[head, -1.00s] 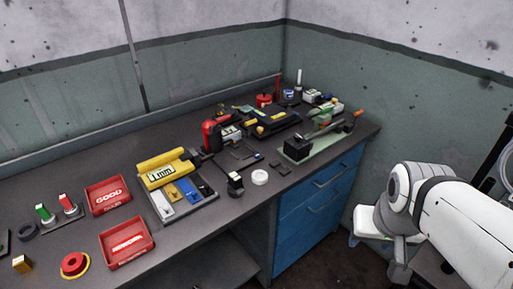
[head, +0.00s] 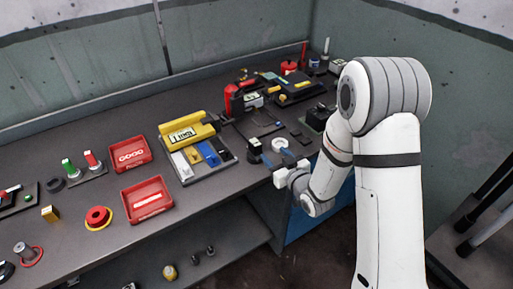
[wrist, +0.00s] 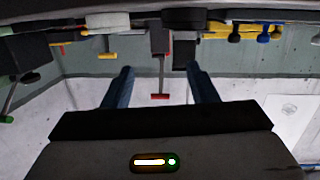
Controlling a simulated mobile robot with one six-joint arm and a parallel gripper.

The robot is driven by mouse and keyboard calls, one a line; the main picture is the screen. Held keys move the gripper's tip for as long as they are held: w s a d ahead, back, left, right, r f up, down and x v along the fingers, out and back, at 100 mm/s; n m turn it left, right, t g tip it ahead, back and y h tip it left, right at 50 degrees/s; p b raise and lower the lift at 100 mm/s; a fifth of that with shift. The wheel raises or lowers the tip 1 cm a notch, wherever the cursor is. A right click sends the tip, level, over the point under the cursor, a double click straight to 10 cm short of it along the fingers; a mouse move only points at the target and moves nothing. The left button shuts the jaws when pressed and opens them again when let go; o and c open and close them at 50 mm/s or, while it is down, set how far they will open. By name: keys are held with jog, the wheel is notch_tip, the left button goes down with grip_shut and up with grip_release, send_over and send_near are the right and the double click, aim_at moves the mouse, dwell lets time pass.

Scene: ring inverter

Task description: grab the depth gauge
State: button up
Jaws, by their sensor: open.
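I cannot tell for sure which item is the depth gauge. A small dark upright piece (head: 253,147) stands near the bench's front edge, left of a white ring (head: 280,146), and may be it. My gripper (head: 279,159) is at the front edge by these two, its blue fingers apart and empty. The wrist view is upside down. There a dark block (wrist: 185,52) shows just beyond the gap between my fingers (wrist: 160,72), beside a grey upright shape (wrist: 158,38). Neither touches the fingers.
A yellow case (head: 188,134) with coloured pieces lies on a tray to the left. Red bins (head: 148,200) stand further left. A red tool (head: 232,98) and a black case (head: 298,88) are behind. A shelf (head: 205,264) lies below the bench top.

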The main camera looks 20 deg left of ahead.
aim_at(259, 150)
jog(key=shift+s+a+f+n+y, duration=0.15)
jog(key=shift+s+a+f+y, duration=0.2)
jog(key=shift+s+a+y, duration=0.15)
jog(key=shift+s+a+f+n+y, duration=0.15)
jog(key=shift+s+a+f+y, duration=0.25)
jog(key=shift+a, duration=0.2)
jog(key=shift+s+a, duration=0.15)
jog(key=shift+a, duration=0.15)
jog(key=shift+a+r+y, duration=0.1)
jog(key=shift+a+y, duration=0.15)
jog(key=shift+y, duration=0.05)
jog(key=p+x, duration=0.1)
jog(key=x, duration=0.1)
jog(key=p+x, duration=0.1)
jog(key=x, duration=0.1)
jog(key=w+p+x, duration=0.1)
jog(key=x, duration=0.1)
jog(key=shift+w+d+r, duration=0.1)
jog(key=shift+d+r, duration=0.1)
jog(key=shift+r, duration=0.05)
jog(key=shift+w+a+f, duration=0.1)
jog(key=shift+w+a, duration=0.1)
jog(key=shift+a, duration=0.05)
jog(key=shift+c, duration=0.2)
grip_shut()
